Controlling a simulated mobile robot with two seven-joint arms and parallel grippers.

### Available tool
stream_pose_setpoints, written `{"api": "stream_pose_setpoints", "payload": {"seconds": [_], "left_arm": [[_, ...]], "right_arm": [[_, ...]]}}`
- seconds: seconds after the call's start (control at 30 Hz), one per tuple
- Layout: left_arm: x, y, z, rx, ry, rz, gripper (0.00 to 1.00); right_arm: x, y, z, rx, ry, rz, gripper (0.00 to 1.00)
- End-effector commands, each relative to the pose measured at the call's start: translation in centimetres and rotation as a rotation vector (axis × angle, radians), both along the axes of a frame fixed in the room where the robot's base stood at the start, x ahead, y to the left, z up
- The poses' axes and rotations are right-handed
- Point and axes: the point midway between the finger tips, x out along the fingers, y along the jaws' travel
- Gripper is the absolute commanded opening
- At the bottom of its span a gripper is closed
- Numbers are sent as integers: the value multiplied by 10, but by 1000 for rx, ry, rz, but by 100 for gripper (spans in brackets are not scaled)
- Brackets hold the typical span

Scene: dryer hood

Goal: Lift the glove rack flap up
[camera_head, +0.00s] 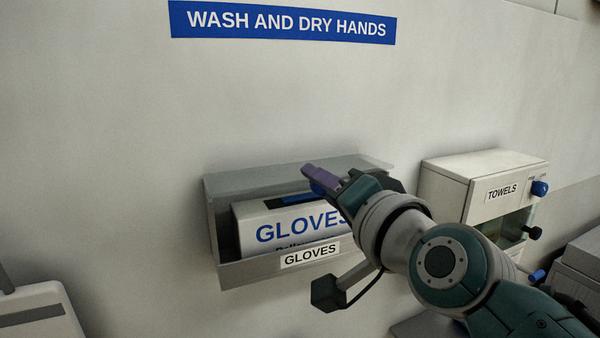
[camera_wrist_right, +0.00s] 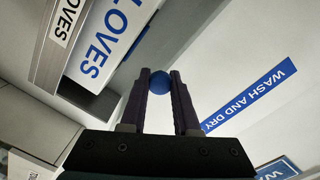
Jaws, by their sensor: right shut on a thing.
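The grey glove rack (camera_head: 235,268) is fixed to the wall and holds a white glove box (camera_head: 262,228). Its grey flap (camera_head: 250,182) lies across the top, above the front opening; its exact angle is hard to tell. My right gripper (camera_head: 314,178) is at the flap's front edge, its purple fingers shut on a blue knob (camera_head: 318,188). The wrist view shows the round blue knob (camera_wrist_right: 160,82) between the fingertips (camera_wrist_right: 160,78). My right wrist hides the right part of the rack and flap. My left gripper is not in view.
A towel dispenser (camera_head: 462,185) with a blue knob is on the wall to the right. A blue hand-wash sign (camera_head: 285,23) is above the rack. A white unit (camera_head: 38,315) stands at lower left.

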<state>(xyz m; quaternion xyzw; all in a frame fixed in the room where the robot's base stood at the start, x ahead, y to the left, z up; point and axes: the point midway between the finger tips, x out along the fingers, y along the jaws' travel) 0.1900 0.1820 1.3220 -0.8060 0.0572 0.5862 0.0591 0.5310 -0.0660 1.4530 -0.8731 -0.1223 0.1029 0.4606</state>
Motion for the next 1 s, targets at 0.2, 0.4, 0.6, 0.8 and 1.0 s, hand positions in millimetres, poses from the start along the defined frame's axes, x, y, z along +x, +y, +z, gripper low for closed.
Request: {"api": "stream_pose_setpoints", "payload": {"seconds": [0.2, 0.4, 0.6, 0.8, 1.0], "left_arm": [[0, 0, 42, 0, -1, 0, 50], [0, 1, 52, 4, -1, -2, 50], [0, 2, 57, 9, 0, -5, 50], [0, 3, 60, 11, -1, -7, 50], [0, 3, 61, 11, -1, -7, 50]], "right_arm": [[2, 1, 22, -22, 57, 1, 0], [8, 3, 40, -13, 44, -2, 0], [14, 5, 54, -15, 38, -2, 0], [19, 5, 61, -16, 39, -4, 0], [22, 4, 63, -18, 40, -6, 0]]}}
